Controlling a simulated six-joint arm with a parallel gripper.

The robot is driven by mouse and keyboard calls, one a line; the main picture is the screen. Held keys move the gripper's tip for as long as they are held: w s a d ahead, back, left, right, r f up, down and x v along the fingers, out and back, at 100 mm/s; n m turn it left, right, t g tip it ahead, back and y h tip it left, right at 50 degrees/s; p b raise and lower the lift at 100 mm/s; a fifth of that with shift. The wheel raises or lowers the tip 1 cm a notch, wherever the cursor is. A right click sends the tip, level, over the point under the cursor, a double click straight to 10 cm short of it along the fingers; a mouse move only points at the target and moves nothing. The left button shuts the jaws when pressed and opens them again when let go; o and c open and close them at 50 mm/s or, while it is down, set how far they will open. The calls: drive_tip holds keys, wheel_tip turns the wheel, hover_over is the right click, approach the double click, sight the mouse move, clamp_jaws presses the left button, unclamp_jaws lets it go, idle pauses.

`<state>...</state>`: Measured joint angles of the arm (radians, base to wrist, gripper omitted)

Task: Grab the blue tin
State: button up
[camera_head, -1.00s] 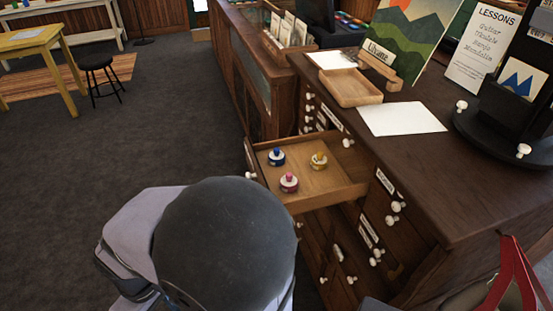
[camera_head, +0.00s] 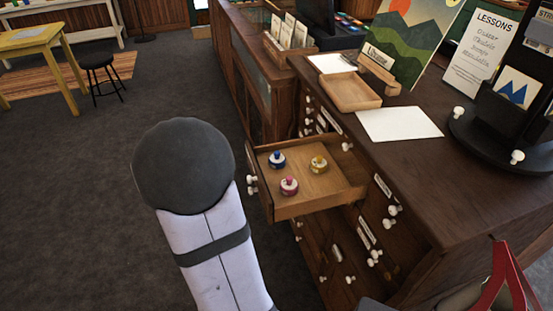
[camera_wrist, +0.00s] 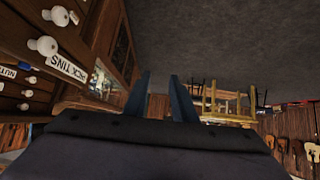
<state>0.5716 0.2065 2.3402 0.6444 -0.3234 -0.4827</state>
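The blue tin (camera_head: 277,160) sits upright at the back left of an open wooden drawer (camera_head: 318,204) in the head view. A pink tin (camera_head: 289,187) stands in front of it, and a yellow tin (camera_head: 318,165) stands to its right. The three tins are apart from each other. My gripper (camera_wrist: 161,98) shows in the wrist view with its two dark fingers apart and nothing between them. In the head view only my arm shows, left of the drawer, and the gripper itself is not visible. I cannot make out the blue tin clearly in the wrist view.
The drawer sticks out of a dark wooden cabinet with white knobs. Its top (camera_head: 421,180) holds a wooden tray (camera_head: 352,108), white paper (camera_head: 398,124) and a black round stand. In the wrist view, a drawer front labelled "PICK TINS" (camera_wrist: 67,68) is at upper left. Open floor lies left.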

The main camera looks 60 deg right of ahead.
drive_tip(key=s+d+r+m+g+h, duration=0.35)
drive_tip(key=s+d, duration=0.45)
drive_tip(key=d, duration=0.5)
drive_tip(key=m+g+h, duration=0.3)
drive_tip(key=m, duration=0.1)
approach(277, 153)
drive_tip(key=d, duration=0.1)
drive_tip(key=w+d, duration=0.1)
drive_tip(key=d, duration=0.1)
drive_tip(key=shift+w+f+y+p, duration=0.15)
drive_tip(key=shift+f+y+p, duration=0.1)
drive_tip(key=shift+p, duration=0.1)
drive_tip(key=shift+s+f+m, duration=0.25)
drive_tip(key=shift+s+m, duration=0.3)
drive_tip(key=shift+m, duration=0.1)
drive_tip(key=shift+p+x, duration=0.4)
drive_tip(key=shift+x, duration=3.3)
drive_tip(key=shift+r, duration=0.1)
drive_tip(key=shift+c, duration=0.5)
clamp_jaws()
